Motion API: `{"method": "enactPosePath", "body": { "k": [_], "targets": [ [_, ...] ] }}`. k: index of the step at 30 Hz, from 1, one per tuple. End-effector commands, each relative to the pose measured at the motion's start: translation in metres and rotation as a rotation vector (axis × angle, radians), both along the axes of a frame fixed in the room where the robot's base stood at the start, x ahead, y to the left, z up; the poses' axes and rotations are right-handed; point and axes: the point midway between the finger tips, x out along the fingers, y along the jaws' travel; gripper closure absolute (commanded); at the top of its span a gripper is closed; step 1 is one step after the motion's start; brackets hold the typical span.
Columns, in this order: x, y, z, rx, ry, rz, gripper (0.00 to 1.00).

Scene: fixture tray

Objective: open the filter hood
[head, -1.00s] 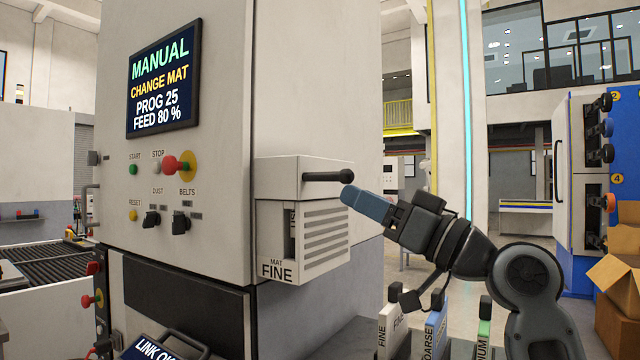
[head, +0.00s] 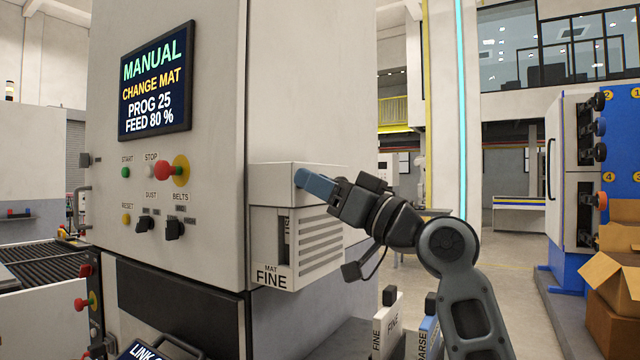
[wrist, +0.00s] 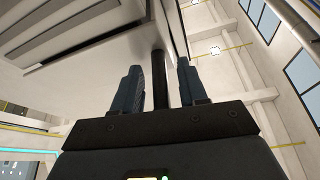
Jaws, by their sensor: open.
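The filter hood (head: 270,175) is the white upper part of a box on the side of the machine cabinet, above a slotted panel and a "MAT FINE" label. Its black bar handle (wrist: 159,82) stands between my two blue fingers in the wrist view. My gripper (head: 303,180) is open in front of the hood's face and hides the handle in the head view. The fingers sit on either side of the bar, with gaps showing. The hood appears closed.
The cabinet carries a screen (head: 157,80) reading "CHANGE MAT", and buttons and knobs. Labelled mats (head: 387,325) stand in a rack below my arm. A blue cabinet (head: 578,190) and cardboard boxes (head: 612,290) are at the right. The floor between is open.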

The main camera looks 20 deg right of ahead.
Motion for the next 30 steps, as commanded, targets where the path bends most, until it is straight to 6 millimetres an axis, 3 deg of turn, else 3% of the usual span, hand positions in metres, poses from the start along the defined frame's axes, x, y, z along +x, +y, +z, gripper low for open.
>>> {"method": "enactPosePath", "body": {
  "k": [2,15,30],
  "targets": [
    [-0.0002,0.0,-0.0002,0.0,0.0,0.0,0.6],
    [-0.0003,-0.0002,-0.0002,0.0,0.0,0.0,1.0],
    [0.0073,0.0004,0.0073,0.019,0.014,-0.001,1.0]
  ]
}}
